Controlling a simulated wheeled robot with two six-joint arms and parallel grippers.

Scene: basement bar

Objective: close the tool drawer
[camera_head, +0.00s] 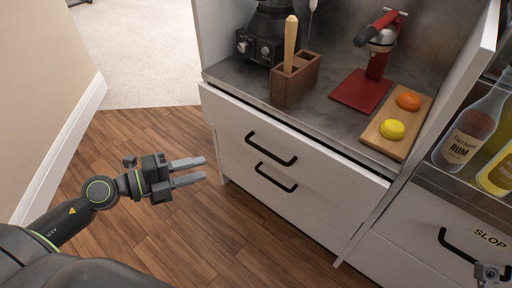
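A white cabinet has two stacked drawers with black bar handles, an upper drawer (318,157) and a lower drawer (248,184). The upper drawer's front stands slightly out from the counter, with a thin dark gap along its top edge. No label shows which is the tool drawer. My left gripper (203,171) is open and empty, its two grey fingers apart and pointing right toward the cabinet's left end. It is left of both handles and appears not to touch the drawers. A small part of my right gripper (487,272) shows at the bottom right corner; its fingers are not clear.
The counter (331,124) holds a black grinder (268,36), a wooden box (296,83), a red press (377,62) and a board (382,141) with two fruits. Bottles (467,135) stand right, above a drawer labelled SLOP (490,237). Wooden floor (130,130) is clear.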

